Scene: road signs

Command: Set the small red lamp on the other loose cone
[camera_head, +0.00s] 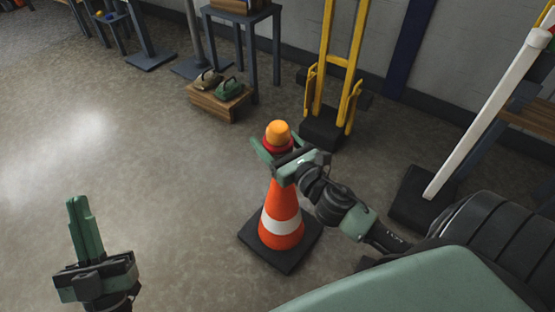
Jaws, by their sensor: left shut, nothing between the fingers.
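An orange-and-white cone (283,225) stands upright on its dark square base in the middle of the floor. A small lamp (278,133) with an orange dome and a red lower ring is at the cone's top. Whether it rests on the cone is hidden by my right gripper (277,158). My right gripper comes in from the right, with its green fingers around the lamp's lower part and the cone tip. I cannot tell if they press on it. My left gripper (84,228) is shut and empty at the lower left, well apart from the cone.
A yellow hand truck (340,70) stands behind the cone. A white post (490,110) leans on a dark base at the right. The floor on the left is clear.

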